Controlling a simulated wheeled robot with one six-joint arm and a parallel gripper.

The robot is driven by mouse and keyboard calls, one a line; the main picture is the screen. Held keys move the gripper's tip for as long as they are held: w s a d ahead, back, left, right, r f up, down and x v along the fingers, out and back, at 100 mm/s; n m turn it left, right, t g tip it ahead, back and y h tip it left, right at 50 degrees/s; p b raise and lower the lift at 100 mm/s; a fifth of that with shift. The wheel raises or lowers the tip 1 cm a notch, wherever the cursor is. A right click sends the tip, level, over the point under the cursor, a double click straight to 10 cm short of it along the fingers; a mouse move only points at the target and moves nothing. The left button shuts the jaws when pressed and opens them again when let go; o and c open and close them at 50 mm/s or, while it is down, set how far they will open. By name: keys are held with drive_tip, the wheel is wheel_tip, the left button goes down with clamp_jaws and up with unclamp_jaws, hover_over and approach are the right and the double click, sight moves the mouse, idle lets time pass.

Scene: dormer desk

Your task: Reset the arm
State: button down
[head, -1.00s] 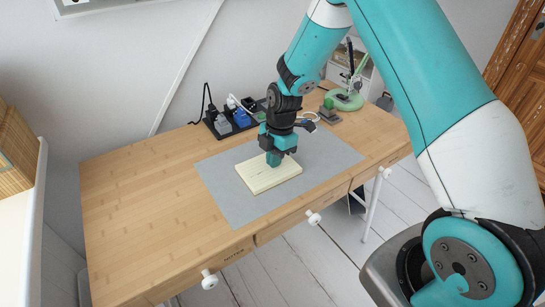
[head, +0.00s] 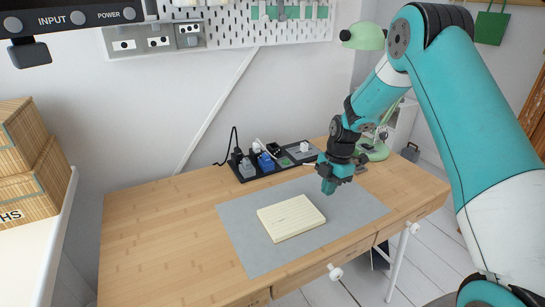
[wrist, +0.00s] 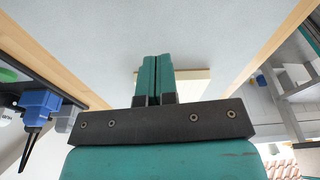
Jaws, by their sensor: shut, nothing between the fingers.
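My gripper (head: 328,187) is shut and empty. In the head view it hangs above the right part of the grey mat (head: 240,245), just beyond the right end of a pale wooden board (head: 291,218), apart from it. In the wrist view the two teal fingers (wrist: 155,80) lie pressed together. The board (wrist: 190,84) shows partly behind them, and the rest of it is hidden by the fingers and gripper body.
A black power strip (head: 275,162) with several plugs and chargers lies along the back of the wooden desk (head: 150,240). A green lamp (head: 372,150) stands at the back right. A pegboard (head: 260,22) hangs on the wall. The desk's left half is clear.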

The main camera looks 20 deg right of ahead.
drive_tip(key=s+a+r+m+p, duration=0.2)
drive_tip(key=s+a+r+m, duration=0.15)
drive_tip(key=a+r, duration=0.45)
drive_tip(key=s+a+r+m+p, duration=0.2)
drive_tip(key=s+a+r, duration=0.3)
drive_tip(key=r, duration=0.6)
drive_tip(key=s+a+r+m+p, duration=0.1)
drive_tip(key=s+a+r+m, duration=0.1)
drive_tip(key=s, duration=0.5)
drive_tip(key=s+a+r+m+y+p, duration=0.1)
drive_tip(key=s+a+r+m, duration=0.2)
drive_tip(key=s, duration=0.4)
drive_tip(key=s+a+r+m+y+p, duration=0.1)
drive_tip(key=s+a+r+m+p, duration=0.1)
drive_tip(key=s+r, duration=0.4)
drive_tip(key=shift+s+a+r+m, duration=0.25)
drive_tip(key=shift+s+a+m, duration=0.4)
drive_tip(key=shift+a, duration=0.3)
